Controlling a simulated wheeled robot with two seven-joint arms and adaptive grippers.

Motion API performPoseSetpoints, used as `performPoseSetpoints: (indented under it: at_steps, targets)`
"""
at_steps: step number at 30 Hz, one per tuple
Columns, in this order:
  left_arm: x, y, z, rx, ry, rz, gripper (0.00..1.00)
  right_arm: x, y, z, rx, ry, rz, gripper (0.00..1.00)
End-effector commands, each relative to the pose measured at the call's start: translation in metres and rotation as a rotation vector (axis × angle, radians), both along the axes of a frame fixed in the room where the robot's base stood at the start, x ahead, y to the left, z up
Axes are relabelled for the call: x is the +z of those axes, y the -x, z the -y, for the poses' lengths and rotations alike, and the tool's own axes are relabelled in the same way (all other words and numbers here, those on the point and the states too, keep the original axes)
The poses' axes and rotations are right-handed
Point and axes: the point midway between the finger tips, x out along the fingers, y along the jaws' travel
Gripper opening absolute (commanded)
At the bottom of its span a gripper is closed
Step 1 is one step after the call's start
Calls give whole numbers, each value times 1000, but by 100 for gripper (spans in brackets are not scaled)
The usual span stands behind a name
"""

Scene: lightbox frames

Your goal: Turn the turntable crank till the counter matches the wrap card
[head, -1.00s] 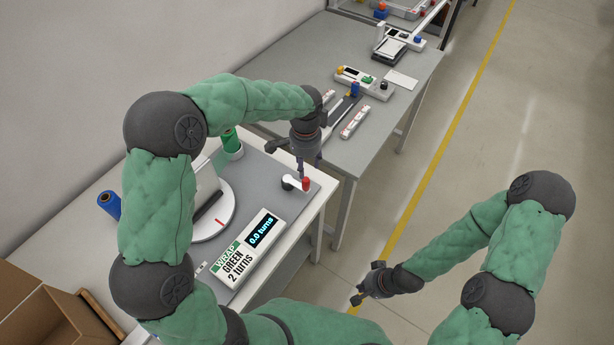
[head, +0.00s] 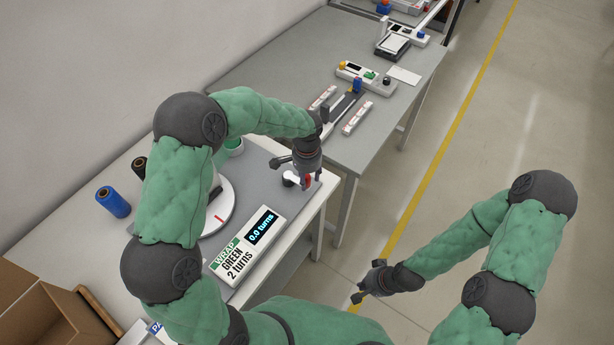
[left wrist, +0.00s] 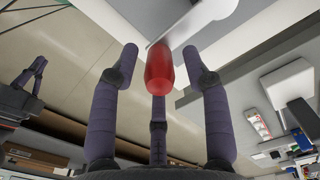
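The white turntable (head: 228,205) has a red mark and is partly hidden behind my left arm. Its crank (head: 290,180) has a red handle (head: 307,181) near the table's right edge. My left gripper (head: 305,176) is over the handle. In the left wrist view the red handle (left wrist: 159,72) stands between the spread fingers, with a gap visible on both sides. The counter (head: 262,226) reads 0.0 turns. The wrap card (head: 232,258) beside it reads "WRAP GREEN 2 turns". My right gripper (head: 370,281) is open and empty over the floor.
A blue roll (head: 113,202), a black roll (head: 139,167) and a green roll (head: 233,147) stand at the back of the table. Open cardboard boxes (head: 60,315) are at lower left. A second table (head: 290,85) with devices stands beyond. The floor at right is clear.

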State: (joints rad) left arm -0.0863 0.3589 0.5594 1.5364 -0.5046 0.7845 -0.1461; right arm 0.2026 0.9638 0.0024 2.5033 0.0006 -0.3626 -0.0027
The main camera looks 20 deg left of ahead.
Motion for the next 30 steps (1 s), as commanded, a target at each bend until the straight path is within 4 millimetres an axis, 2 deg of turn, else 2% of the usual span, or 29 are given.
performPoseSetpoints:
  at_steps: [1, 4, 17, 23, 30]
  targets:
    - [0, 0, 0, 0, 0, 0, 28, 0, 0, 0, 0, 0, 0, 0]
    - [0, 0, 0, 0, 0, 0, 0, 0, 0, 0, 0, 0, 0, 0]
    - [1, 3, -1, -42, 0, 0, 0, 3, 0, 0, 0, 0, 0, 0]
    - [2, 11, -5, -154, 0, 0, 0, 10, 0, 0, 0, 0, 0, 0]
    - [3, 24, -14, -364, 0, 0, 0, 23, 0, 0, 0, 0, 0, 0]
